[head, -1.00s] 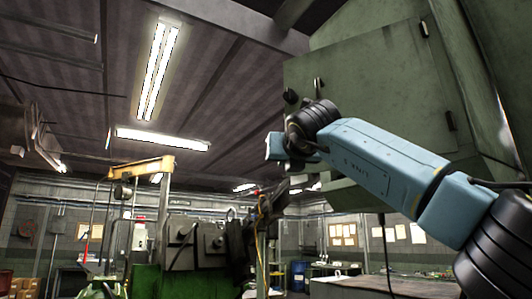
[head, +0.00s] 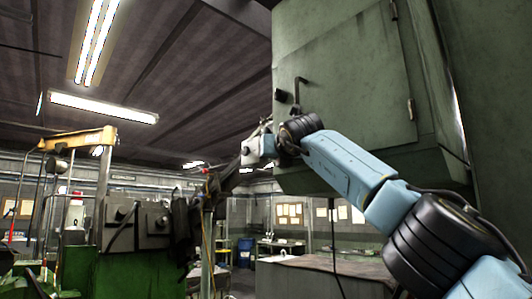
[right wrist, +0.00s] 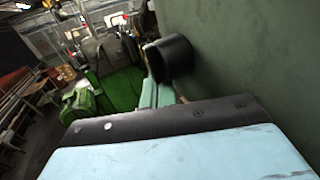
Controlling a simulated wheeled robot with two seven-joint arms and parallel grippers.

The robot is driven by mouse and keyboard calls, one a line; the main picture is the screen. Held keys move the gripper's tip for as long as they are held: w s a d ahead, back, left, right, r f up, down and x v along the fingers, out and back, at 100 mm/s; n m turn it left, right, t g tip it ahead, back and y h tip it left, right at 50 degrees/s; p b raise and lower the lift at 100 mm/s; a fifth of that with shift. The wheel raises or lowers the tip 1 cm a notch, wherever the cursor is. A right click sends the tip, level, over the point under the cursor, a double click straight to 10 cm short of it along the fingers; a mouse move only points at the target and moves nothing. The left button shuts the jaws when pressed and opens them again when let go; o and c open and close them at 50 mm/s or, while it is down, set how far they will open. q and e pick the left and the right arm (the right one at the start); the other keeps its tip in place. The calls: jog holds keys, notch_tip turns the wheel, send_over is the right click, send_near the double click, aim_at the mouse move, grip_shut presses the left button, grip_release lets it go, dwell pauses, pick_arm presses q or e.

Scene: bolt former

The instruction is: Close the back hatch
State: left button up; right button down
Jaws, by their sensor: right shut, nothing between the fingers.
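The back hatch (head: 350,95) is a flat green panel on the tall green machine cabinet, in the right half of the head view. Its hinges (head: 411,108) are on its right side; a dark bent handle (head: 299,86) is near its left edge. It looks close to flush with the cabinet, but I cannot tell whether a small gap is left. My right arm reaches in from the lower right, its wrist in front of the hatch's lower left part. The right gripper (head: 255,150) is shut and empty by the hatch's lower left edge, partly hidden. My left gripper is out of view.
A green machine (head: 120,265) with a yellow crane arm (head: 78,138) stands at the left. A grey bench (head: 310,278) is below the cabinet. In the right wrist view a green wall (right wrist: 255,45) fills the right side. Open floor (right wrist: 35,150) shows at lower left.

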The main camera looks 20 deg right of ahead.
jog(key=shift+d, duration=0.1)
dwell(0.3)
jog(key=s+a+b, duration=0.2)
jog(key=a, duration=0.4)
jog(key=s+a+b, duration=0.2)
jog(key=a, duration=0.5)
jog(key=shift+s+a, duration=0.2)
jog(key=shift+s, duration=0.1)
